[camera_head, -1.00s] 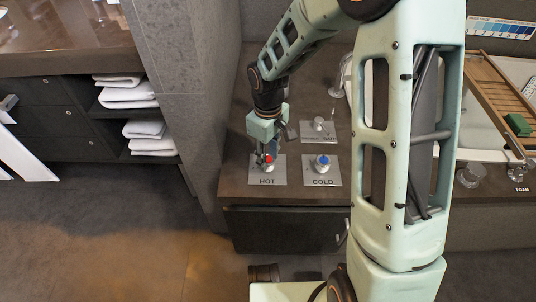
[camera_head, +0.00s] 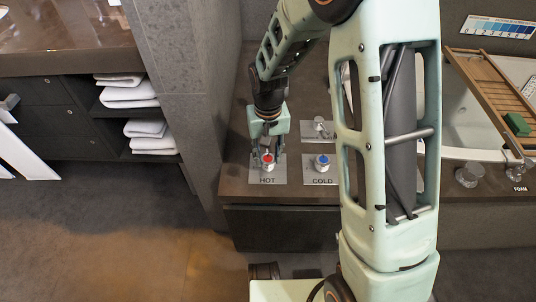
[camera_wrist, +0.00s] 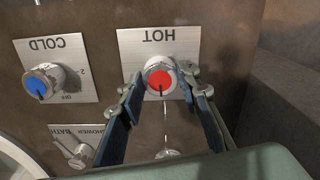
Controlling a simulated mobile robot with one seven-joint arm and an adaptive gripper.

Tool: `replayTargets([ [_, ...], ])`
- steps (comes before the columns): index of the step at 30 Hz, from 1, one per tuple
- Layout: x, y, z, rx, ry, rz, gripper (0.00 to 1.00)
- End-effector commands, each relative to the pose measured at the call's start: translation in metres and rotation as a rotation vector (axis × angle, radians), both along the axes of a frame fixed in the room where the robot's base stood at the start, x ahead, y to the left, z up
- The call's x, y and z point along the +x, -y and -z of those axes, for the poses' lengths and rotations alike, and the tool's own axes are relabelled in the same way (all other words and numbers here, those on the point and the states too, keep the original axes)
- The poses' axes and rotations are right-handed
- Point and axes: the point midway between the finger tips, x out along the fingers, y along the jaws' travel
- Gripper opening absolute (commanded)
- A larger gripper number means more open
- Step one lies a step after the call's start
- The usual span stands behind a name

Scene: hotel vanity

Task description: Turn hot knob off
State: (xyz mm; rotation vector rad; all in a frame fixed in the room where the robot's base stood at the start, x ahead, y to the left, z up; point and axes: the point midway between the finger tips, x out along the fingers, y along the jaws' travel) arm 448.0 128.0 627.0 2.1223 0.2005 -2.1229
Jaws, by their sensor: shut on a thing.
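The hot knob, with a red cap and silver body (camera_wrist: 159,79), sits on its plate marked HOT (camera_wrist: 180,42). In the head view the hot knob (camera_head: 268,160) is at the front left of the brown counter. My gripper (camera_wrist: 160,92) comes down over it with one finger on each side, shut on the knob's body. My gripper also shows in the head view (camera_head: 268,152), pointing down. In the wrist view a dark pointer line on the red cap points toward the bottom of the picture.
The blue-capped cold knob (camera_head: 322,162) stands just right of it on the COLD plate. A bath/shower lever (camera_head: 319,124) is behind. A wooden tray (camera_head: 490,95) lies across the tub at right. A stone pillar (camera_head: 180,100) rises at left.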

Motion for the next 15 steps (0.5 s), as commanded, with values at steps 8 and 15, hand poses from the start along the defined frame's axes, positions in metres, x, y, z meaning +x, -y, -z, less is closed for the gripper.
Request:
replayTargets([
  [8, 0.0004, -0.0003, -0.0004, 0.0, 0.001, 0.033, 0.07],
  [15, 0.0004, -0.0002, -0.0003, 0.0, 0.001, 0.033, 0.07],
])
